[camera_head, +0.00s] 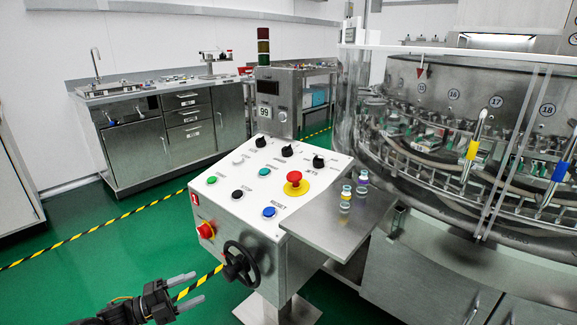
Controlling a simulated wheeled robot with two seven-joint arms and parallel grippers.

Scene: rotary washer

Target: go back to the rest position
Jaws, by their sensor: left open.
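My left gripper (188,291) is at the lower left, over the green floor. Its two fingers are apart, with nothing between them. It is left of the control console's black handwheel (241,263) and apart from it. My right gripper is not in this view.
The control console (262,180) has buttons, knobs and a red emergency stop (294,177). Two small vials (346,195) stand on its steel side shelf (345,220). The rotary washer (450,150) fills the right. A steel counter (165,130) stands at the back left. Green floor is free at left.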

